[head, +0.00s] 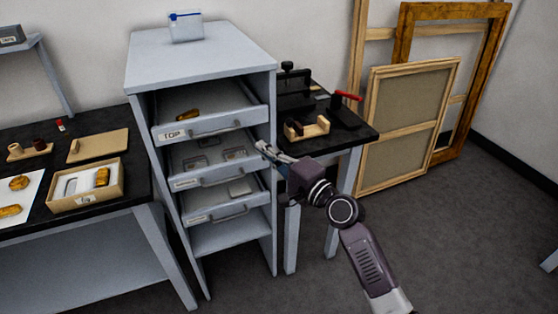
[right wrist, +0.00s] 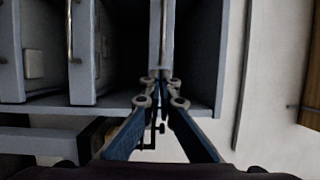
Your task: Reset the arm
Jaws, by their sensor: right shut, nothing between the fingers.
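My right gripper (head: 268,148) is shut and empty, in front of the right edge of the grey drawer cabinet (head: 200,52). In the right wrist view its fingers (right wrist: 160,78) meet close in front of the cabinet's panel edge; whether they touch it I cannot tell. My right arm reaches in from the lower right. My left gripper is not in view.
Two lower drawers (head: 218,177) (head: 228,211) are also out, with small items inside. A left workbench holds a cardboard box (head: 88,202) and gold pieces. A black-topped table (head: 352,135) with tools stands right of the cabinet; wooden frames (head: 410,125) lean on the wall.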

